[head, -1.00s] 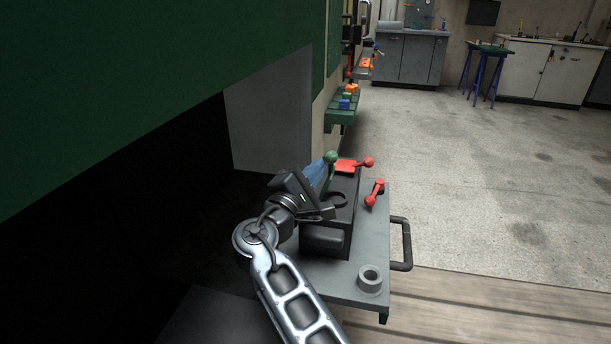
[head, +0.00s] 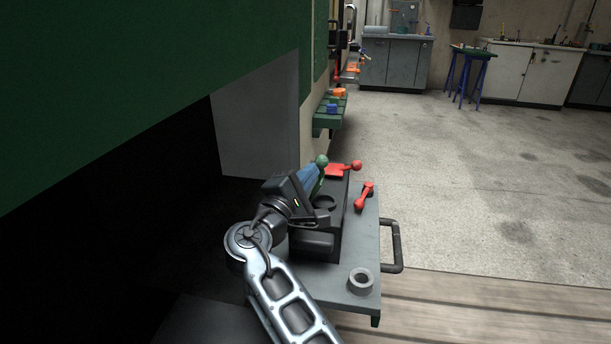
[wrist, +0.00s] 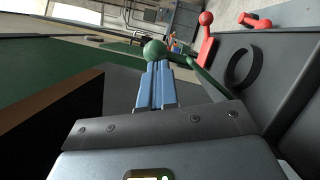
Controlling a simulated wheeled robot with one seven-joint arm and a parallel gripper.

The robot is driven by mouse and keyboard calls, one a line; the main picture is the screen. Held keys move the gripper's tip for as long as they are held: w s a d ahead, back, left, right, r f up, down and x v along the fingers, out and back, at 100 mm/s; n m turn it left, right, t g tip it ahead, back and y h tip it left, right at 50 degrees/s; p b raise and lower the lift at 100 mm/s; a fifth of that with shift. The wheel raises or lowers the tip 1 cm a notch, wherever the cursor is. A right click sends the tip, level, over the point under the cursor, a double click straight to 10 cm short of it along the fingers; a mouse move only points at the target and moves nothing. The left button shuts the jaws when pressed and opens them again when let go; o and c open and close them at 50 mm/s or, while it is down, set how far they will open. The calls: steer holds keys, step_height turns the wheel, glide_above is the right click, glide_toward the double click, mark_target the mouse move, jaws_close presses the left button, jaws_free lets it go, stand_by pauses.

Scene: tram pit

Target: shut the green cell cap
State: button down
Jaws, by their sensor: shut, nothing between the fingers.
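The green cell cap (head: 321,161) stands raised on the dark battery box (head: 330,222), its round knob on top. It also shows in the wrist view as a green ball (wrist: 154,49) with a green strip (wrist: 208,77) sloping down to the right. My gripper (head: 310,178) is shut and empty, its blue fingers close beside the raised cap. In the wrist view the fingertips (wrist: 158,66) lie just under the ball; whether they touch it I cannot tell. A round dark opening (head: 325,202) shows in the box top. My wrist hides part of the box.
A red lever-shaped piece (head: 365,196) and a grey ring (head: 361,280) rest on the grey cart top (head: 345,291). A black handle (head: 397,247) sticks out right. A green wall stands left.

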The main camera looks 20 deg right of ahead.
steer(key=m, duration=0.1)
steer(key=s+d+m, duration=0.1)
steer(key=d+m+b, duration=0.1)
steer(key=shift+s+d+f+m+g+y, duration=0.15)
steer(key=shift+f+m+g+y, duration=0.15)
steer(key=shift+g, duration=0.1)
steer(key=shift+s+d+f+m, duration=0.15)
steer(key=shift+d+m, duration=0.15)
steer(key=shift+m, duration=0.15)
steer(key=shift+s+d+f+m, duration=0.15)
steer(key=shift+d+m, duration=0.1)
steer(key=shift+m, duration=0.2)
steer(key=d+m+b, duration=0.1)
steer(key=s+f+m+g+y, duration=0.1)
steer(key=m, duration=0.1)
steer(key=shift+d+f+b, duration=0.25)
steer(key=shift+d+b, duration=0.1)
steer(key=shift+d, duration=0.05)
steer(key=shift+s+d+f+m+y+b, duration=0.2)
steer(key=shift+d+f+m+y+b, duration=0.15)
steer(key=shift+f+m, duration=0.35)
steer(key=shift+s+d+f+m+y+b, duration=0.2)
steer(key=shift+d+f+m+y+b, duration=0.15)
steer(key=shift+m, duration=0.65)
